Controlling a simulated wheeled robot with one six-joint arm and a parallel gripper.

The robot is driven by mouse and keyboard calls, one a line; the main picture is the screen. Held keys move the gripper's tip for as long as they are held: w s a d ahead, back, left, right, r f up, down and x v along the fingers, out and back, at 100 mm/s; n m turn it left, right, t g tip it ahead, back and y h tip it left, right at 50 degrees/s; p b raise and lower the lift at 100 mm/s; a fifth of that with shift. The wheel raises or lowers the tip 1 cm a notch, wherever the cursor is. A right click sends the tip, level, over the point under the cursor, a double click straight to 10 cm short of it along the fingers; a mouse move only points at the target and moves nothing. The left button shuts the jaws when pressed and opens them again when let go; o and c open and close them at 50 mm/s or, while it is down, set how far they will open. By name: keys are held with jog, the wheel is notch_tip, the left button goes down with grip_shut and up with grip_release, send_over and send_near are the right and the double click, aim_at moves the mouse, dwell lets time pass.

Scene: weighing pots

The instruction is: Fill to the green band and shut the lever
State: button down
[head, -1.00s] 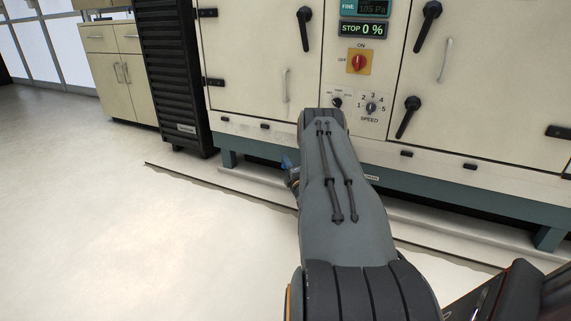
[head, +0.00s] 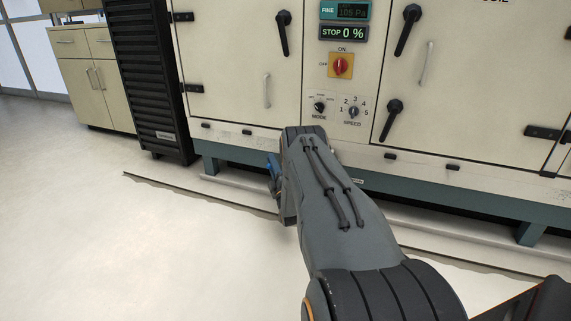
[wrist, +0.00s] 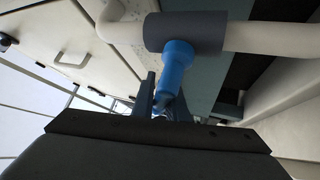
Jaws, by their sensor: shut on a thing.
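In the wrist view a blue lever (wrist: 177,62) joins a dark grey sleeve (wrist: 186,32) on a pale pipe (wrist: 262,38). My gripper (wrist: 163,104) is shut on the lever's lower end; its fingers partly hide that end. In the head view my arm hides the gripper, and a small blue part (head: 272,168) shows at the arm's left side; I cannot tell whether it is the lever. No green band can be made out in either view.
A cream cabinet (head: 232,68) stands in front, with black handles, a red switch (head: 341,66) and knobs. A black louvred unit (head: 150,80) stands left. The left floor is clear.

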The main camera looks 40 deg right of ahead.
jog(key=shift+s+a+r+m+t+h, duration=0.2)
jog(key=shift+r+m+h, duration=0.25)
jog(key=shift+m+h, duration=0.3)
jog(key=shift+s+d+r+m+t+h, duration=0.1)
jog(key=shift+r+m+t+h, duration=0.3)
jog(key=shift+m, duration=0.55)
jog(key=shift+r, duration=0.1)
jog(key=c, duration=2.1)
grip_release()
jog(key=shift+a, duration=0.1)
jog(key=o, duration=0.3)
jog(key=shift+a, duration=0.2)
jog(key=p+v, duration=0.3)
jog(key=v, duration=0.4)
jog(key=shift+s+d, duration=0.15)
jog(key=shift+s, duration=0.25)
